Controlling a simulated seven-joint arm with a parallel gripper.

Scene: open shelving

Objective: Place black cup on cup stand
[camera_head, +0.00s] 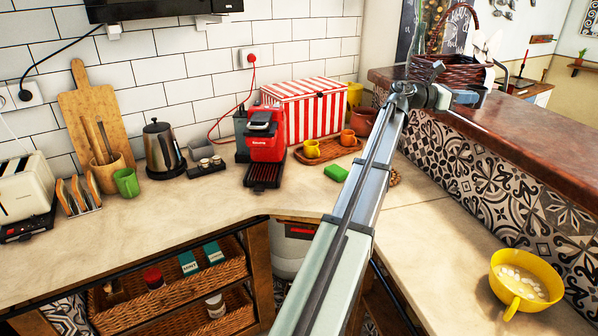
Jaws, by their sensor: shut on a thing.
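My arm reaches from the bottom centre up to the right, over the counter. My gripper (468,97) is small and far off at its end, in front of the wicker basket. It is shut on a small dark thing (487,82), which looks like the black cup; its shape and tilt are hard to make out. A low black stand (207,169) with small cups on it sits on the counter, right of the kettle and left of the red coffee machine. It looks like the cup stand. My gripper is well to its right and apart from it.
The red coffee machine (266,140), striped box (312,108) and wooden tray (330,152) with yellow and orange cups stand between. The kettle (163,150) is left of the stand. A raised ledge (530,120) runs along the right. The counter front is mostly clear.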

